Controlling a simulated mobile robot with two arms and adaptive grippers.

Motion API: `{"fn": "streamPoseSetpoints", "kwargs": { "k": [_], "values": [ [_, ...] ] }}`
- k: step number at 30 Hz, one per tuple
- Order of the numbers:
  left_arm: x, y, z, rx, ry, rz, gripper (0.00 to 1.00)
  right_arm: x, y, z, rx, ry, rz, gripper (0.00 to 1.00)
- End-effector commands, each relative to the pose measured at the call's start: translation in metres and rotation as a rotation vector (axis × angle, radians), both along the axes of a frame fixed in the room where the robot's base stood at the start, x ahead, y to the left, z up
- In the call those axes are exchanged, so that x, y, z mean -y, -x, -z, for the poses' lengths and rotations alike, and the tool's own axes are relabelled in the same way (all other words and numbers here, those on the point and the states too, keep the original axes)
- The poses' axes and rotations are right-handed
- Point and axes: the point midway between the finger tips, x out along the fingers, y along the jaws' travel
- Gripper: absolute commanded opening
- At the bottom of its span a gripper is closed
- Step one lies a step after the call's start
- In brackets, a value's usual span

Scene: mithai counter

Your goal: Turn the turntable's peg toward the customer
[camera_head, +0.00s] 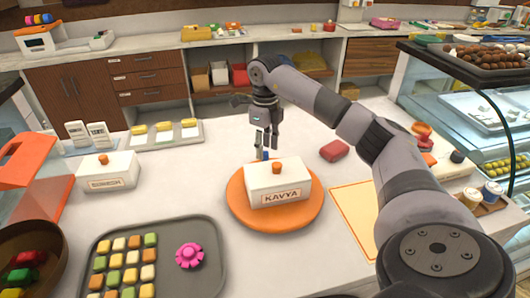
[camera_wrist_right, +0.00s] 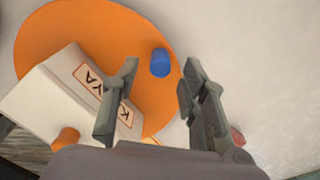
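The round orange turntable (camera_head: 240,212) lies on the white counter and carries a white box (camera_head: 277,180) with a KAVYA label and an orange knob. Its blue peg (camera_head: 264,154) stands at the rim behind the box, on the far side in the head view. My right gripper (camera_head: 267,145) points down over the peg. In the right wrist view, the open fingers (camera_wrist_right: 159,78) have the blue peg (camera_wrist_right: 160,62) showing between their tips. I cannot tell whether the fingers are level with the peg; no contact is visible. My left gripper is out of view.
A grey tray (camera_head: 205,275) of sweets lies at the front left, with another white box (camera_head: 106,171) behind it. A red object (camera_head: 334,150) lies right of the gripper. An orange-edged mat (camera_head: 350,215) lies right of the turntable. Glass display cases flank the counter.

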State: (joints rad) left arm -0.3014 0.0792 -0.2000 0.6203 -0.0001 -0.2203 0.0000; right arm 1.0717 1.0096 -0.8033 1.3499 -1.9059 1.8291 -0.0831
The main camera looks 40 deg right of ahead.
Motion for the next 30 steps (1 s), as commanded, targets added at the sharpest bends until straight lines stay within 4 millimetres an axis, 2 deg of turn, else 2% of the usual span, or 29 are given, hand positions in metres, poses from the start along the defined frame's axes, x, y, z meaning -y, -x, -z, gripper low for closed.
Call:
{"fn": "streamPoseSetpoints", "kwargs": {
  "k": [6, 17, 30],
  "values": [
    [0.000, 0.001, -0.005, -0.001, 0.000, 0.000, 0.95, 0.000, 0.000, 0.025, -0.001, 0.000, 0.000, 0.40],
    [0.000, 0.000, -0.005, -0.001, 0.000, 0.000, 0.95, 0.000, 0.000, 0.031, 0.001, 0.001, 0.000, 0.40],
    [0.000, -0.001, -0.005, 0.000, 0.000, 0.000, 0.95, 0.000, 0.000, 0.030, 0.001, 0.000, 0.000, 0.11]
  ]
}}
